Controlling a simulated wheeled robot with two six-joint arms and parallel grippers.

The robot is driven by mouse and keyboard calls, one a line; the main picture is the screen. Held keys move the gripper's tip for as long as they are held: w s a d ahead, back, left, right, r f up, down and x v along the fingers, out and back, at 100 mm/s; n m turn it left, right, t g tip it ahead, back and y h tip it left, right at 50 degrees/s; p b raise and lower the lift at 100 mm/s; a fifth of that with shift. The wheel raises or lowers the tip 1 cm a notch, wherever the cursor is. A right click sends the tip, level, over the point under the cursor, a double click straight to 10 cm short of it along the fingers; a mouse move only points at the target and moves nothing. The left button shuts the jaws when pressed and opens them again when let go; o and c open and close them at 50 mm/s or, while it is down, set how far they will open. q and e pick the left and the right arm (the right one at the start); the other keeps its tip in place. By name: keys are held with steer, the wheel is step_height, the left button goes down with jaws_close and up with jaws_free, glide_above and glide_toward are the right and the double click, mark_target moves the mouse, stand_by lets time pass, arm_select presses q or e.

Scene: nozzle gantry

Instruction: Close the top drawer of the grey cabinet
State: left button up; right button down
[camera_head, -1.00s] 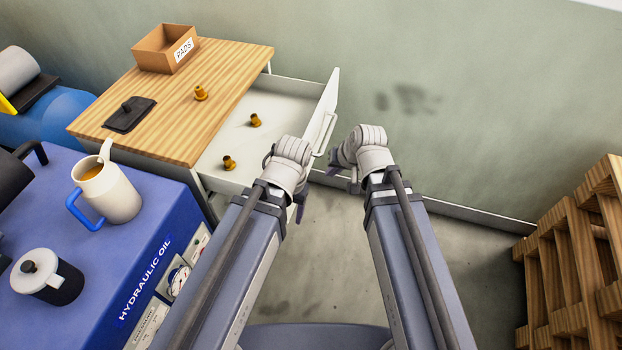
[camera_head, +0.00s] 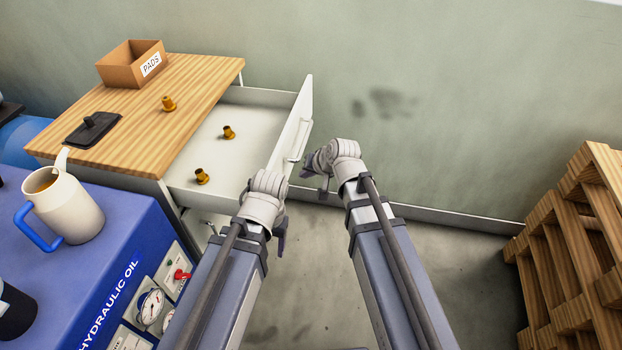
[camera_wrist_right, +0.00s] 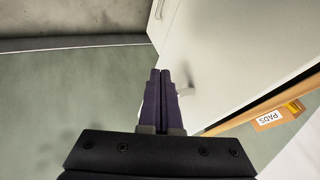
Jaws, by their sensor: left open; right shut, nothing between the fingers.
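The grey cabinet with a wooden top (camera_head: 140,95) stands at the left in the head view. Its white top drawer (camera_head: 255,98) is pulled out to the right. The drawer front (camera_head: 302,108) with its bar handle (camera_head: 297,145) faces right. Two brass nozzles (camera_head: 229,132) (camera_head: 202,176) stand in the drawer. My right gripper (camera_head: 316,176) is shut and empty, just right of the front.
A third nozzle (camera_head: 168,103), a black pad (camera_head: 92,128) and a PADS box (camera_head: 132,68) are on the wooden top. A blue hydraulic oil unit (camera_head: 125,245) bearing a jug (camera_head: 70,205) stands front left. Wooden pallets (camera_head: 575,230) stand right. The floor between is clear.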

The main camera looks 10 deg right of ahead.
arm_select(q)
steer(key=shift+f+b, duration=0.5)
steer(key=shift+f, duration=0.55)
arm_select(e)
steer(key=shift+w+a+f, duration=0.35)
steer(key=shift+w+a, duration=0.1)
steer(key=shift+a, duration=0.35)
steer(key=shift+w+a+f, duration=0.35)
steer(key=shift+w+a, duration=0.05)
steer(key=shift+a, duration=0.35)
steer(key=shift+w+a+f, duration=0.35)
steer(key=shift+w+a, duration=0.1)
steer(key=shift+a, duration=0.35)
steer(key=shift+w, duration=0.1)
